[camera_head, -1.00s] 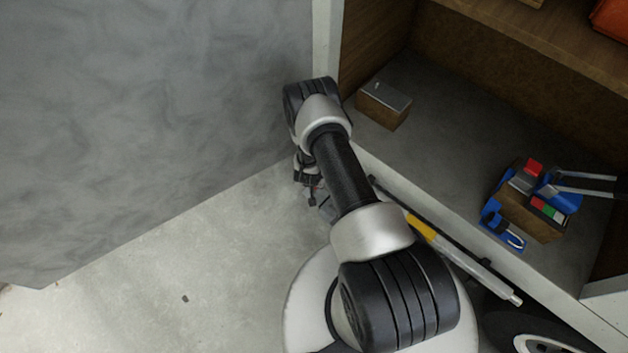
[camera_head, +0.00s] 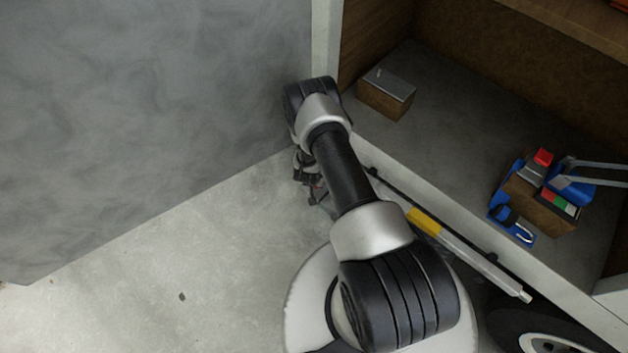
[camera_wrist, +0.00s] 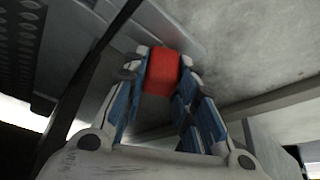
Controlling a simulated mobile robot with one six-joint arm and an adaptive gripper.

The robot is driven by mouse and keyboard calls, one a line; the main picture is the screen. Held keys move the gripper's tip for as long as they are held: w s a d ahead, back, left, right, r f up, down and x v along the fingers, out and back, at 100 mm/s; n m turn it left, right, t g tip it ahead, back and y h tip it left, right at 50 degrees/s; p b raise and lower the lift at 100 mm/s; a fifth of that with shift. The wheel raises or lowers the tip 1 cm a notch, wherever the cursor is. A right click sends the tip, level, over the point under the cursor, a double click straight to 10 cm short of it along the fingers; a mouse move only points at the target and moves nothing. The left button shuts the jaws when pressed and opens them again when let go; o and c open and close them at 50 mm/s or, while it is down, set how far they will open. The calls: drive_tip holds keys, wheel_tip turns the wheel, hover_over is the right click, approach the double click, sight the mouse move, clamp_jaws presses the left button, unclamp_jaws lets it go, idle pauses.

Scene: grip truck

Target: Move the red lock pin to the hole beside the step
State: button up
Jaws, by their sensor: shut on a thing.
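The red lock pin (camera_wrist: 163,72) shows in the wrist view as a red block between the fingertips of my gripper (camera_wrist: 162,75). My gripper is shut on it, with blue-lined fingers on both sides. In the head view my gripper (camera_head: 312,185) hangs low by the truck's side, mostly behind my arm, and the pin is hard to make out there. A grey metal piece, perhaps the step (camera_wrist: 110,65), lies behind the fingers in the wrist view. I cannot make out the hole.
The open truck compartment holds a small box (camera_head: 387,92) and a crate of tools (camera_head: 540,203). A yellow and grey bar (camera_head: 460,250) runs along the truck's lower edge, near a wheel (camera_head: 548,338). A large grey panel (camera_head: 150,110) stands at left. The floor (camera_head: 200,255) is mostly clear.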

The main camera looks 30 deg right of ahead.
drive_tip(key=shift+f, duration=0.2)
drive_tip(key=o, duration=1.2)
drive_tip(key=shift+r, duration=0.1)
drive_tip(key=v, duration=1.2)
drive_tip(key=shift+w, duration=0.1)
